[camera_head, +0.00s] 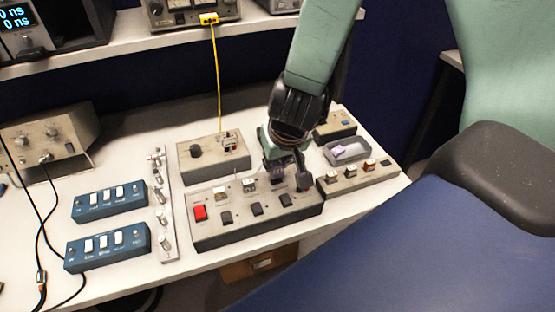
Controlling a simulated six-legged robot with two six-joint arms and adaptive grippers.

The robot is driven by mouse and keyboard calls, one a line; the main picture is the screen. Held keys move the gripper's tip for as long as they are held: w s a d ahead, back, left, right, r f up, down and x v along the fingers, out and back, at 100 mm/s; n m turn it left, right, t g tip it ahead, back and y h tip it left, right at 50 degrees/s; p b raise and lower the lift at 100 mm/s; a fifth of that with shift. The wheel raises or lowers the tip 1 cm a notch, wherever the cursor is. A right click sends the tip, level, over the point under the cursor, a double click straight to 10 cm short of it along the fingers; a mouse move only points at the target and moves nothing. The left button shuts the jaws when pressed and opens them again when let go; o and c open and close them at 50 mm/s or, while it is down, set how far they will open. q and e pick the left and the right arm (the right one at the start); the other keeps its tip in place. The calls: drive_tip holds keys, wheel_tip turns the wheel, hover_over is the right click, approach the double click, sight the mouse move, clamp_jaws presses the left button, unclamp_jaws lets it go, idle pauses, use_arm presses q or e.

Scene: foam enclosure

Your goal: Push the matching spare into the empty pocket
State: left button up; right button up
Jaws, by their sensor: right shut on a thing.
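A long grey panel box (262,226) stands at the front of the bench, with a red rocker (200,213), several dark rockers along its front row, and pale modules (249,185) behind them. My right gripper (286,174) comes down over the right end of this box, shut on a small part that its fingers mostly hide. A faint purple tint shows between the fingers. I cannot tell whether the part touches the box. The empty pocket is not clearly visible. A grey strip (382,176) to the right carries small white and orange-topped parts (369,164). My left gripper is out of view.
A shallow tray (359,152) holding a pale purple piece is behind the strip, beside a small box (335,128). A grey box with a knob (201,166) and yellow cable (218,80) stands behind the panel box. Blue switch boxes (107,247) and a metal rail (167,223) are left.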

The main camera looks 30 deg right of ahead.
drive_tip(key=shift+s+a+r, duration=0.15)
drive_tip(key=shift+s+a, duration=0.15)
drive_tip(key=shift+a, duration=0.05)
drive_tip(key=shift+w+d, duration=0.15)
drive_tip(key=shift+w, duration=0.05)
drive_tip(key=shift+s, duration=0.15)
drive_tip(key=shift+p, duration=0.3)
drive_tip(key=shift+d, duration=0.1)
idle(0.5)
drive_tip(key=shift+w+p, duration=0.2)
drive_tip(key=shift+p, duration=0.15)
